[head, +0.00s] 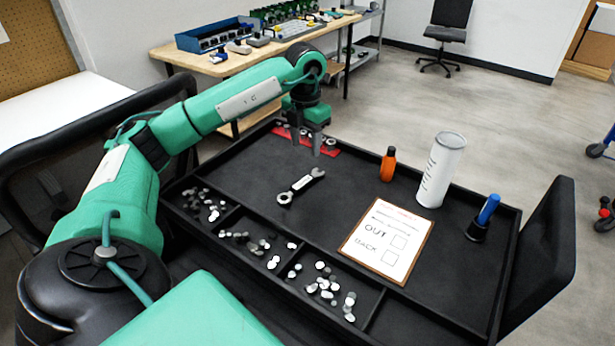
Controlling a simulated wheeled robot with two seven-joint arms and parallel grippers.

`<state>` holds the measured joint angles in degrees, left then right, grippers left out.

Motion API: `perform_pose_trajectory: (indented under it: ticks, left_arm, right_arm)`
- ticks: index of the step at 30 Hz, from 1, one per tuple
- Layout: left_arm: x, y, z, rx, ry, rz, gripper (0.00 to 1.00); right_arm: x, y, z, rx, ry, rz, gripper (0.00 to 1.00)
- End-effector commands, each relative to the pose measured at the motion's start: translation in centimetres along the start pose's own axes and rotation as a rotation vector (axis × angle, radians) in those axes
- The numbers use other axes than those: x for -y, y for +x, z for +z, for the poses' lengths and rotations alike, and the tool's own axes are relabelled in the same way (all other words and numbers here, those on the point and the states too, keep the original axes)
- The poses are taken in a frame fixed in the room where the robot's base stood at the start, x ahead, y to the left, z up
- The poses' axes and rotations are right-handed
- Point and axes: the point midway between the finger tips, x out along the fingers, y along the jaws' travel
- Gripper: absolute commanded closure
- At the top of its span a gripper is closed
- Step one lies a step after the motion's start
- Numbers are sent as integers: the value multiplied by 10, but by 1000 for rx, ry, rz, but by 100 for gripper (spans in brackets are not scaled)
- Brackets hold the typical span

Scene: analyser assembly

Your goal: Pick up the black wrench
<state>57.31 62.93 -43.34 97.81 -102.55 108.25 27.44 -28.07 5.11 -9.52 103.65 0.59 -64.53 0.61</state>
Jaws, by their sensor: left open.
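A wrench (300,187) lies flat on the black tray (250,181), left of its middle. Its ends look silver-grey and its handle shows dark and pale parts. It runs from lower left, the ring end, to upper right, the open jaw. My left gripper (306,143) points down above the tray's far left part, behind the wrench and apart from it. Its two fingers are spread with nothing between them. My right gripper is not in view.
A clipboard (388,240), orange bottle (388,164), white cylinder (440,170) and blue-handled tool (487,213) occupy the right side. Front compartments hold small metal parts (323,287). A wooden bench (195,60) stands beyond.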

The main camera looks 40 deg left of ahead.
Motion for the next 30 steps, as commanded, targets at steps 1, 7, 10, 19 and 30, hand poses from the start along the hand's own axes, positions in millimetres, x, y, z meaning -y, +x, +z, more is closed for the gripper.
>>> perform_pose_trajectory:
  ticks: [1,7,10,19,30]
  left_arm:
    - [0,13,-1,-5,0,0,51]
    - [0,47,0,-4,1,0,51]
    - [0,56,0,-2,1,-1,51]
    - [1,88,2,-4,1,-2,51]
    - [0,111,2,1,1,-1,51]
  right_arm:
    - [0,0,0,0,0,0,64]
    - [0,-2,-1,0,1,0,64]
    - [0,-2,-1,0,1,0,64]
    - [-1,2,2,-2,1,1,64]
    - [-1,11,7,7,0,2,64]
